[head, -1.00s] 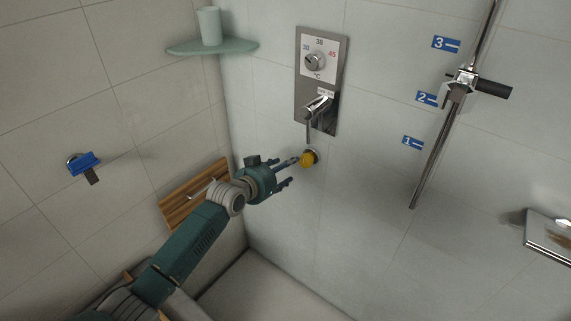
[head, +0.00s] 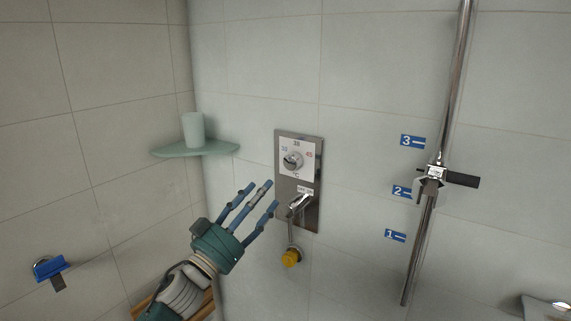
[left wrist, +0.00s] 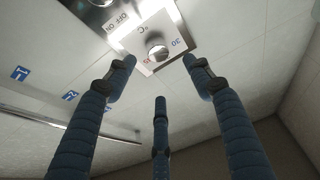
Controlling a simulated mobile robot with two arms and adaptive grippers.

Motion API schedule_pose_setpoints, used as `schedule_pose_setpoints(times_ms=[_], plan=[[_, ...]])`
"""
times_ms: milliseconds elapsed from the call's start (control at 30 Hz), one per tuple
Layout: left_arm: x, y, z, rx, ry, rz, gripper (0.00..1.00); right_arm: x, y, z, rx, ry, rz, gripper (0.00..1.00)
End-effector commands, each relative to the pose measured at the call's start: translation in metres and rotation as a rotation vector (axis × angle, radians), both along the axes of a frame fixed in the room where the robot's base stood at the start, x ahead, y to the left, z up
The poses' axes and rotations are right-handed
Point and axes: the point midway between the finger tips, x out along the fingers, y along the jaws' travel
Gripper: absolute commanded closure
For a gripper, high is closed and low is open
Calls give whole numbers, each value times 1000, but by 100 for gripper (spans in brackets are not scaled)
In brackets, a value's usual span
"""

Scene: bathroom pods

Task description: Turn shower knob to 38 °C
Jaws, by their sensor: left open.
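The round shower knob (head: 293,160) sits on a white dial plate on the chrome wall panel (head: 283,205), with 38 marked above it and 45 in red at its right. In the left wrist view the knob (left wrist: 158,53) shows ahead, beyond the fingertips, beside a blue 30. The knob's exact setting is too small to read. My left gripper (head: 259,196) is open and empty, left of the panel and lower than the knob, its fingers pointing up and right. It touches nothing. My right gripper is not in view.
A corner shelf (head: 196,150) with a cup (head: 193,129) is at left. A vertical rail (head: 421,240) with a black-handled holder stands at right.

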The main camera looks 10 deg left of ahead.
Motion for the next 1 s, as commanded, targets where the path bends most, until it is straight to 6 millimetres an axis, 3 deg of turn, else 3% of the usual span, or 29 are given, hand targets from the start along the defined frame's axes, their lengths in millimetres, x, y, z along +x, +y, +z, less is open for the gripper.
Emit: schedule_pose_setpoints(times_ms=[167,633,1000], plan=[[7,-8,11,-3,-9,-14,48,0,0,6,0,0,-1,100],[74,-42,41,-2,-6,-12,48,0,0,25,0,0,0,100],[86,-48,44,0,-6,-11,48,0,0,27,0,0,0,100]])
